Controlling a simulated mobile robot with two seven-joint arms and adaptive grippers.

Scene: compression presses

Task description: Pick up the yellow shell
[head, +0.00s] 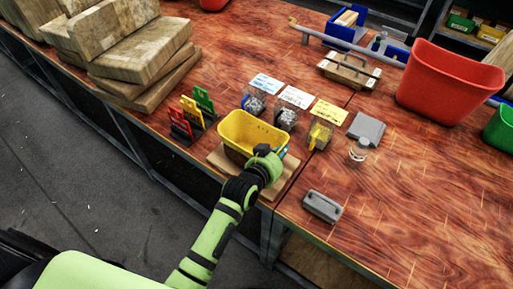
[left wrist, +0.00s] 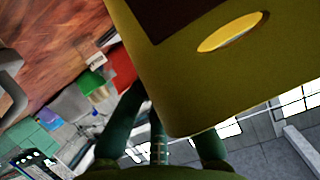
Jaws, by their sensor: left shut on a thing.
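The yellow shell (head: 250,130), an open bin-like tub, is at the front edge of the wooden table, over a light wooden board (head: 222,162). I cannot tell whether it rests on the board or hangs just above it. My left gripper (head: 280,154) is at the shell's near right side and is shut on it. In the left wrist view the shell (left wrist: 200,80) fills the upper right, with an oval slot in its wall, and my left gripper's green fingers (left wrist: 170,135) reach up to it. The exact contact is partly hidden. My right gripper is not in view.
Red, yellow and green cards (head: 192,113) stand left of the shell. Small clear containers (head: 287,119) with labels sit behind it. Stacked wooden blocks (head: 130,45) fill the back left. A red bin (head: 445,85) stands right. A grey block (head: 322,206) lies front right, with bare table around it.

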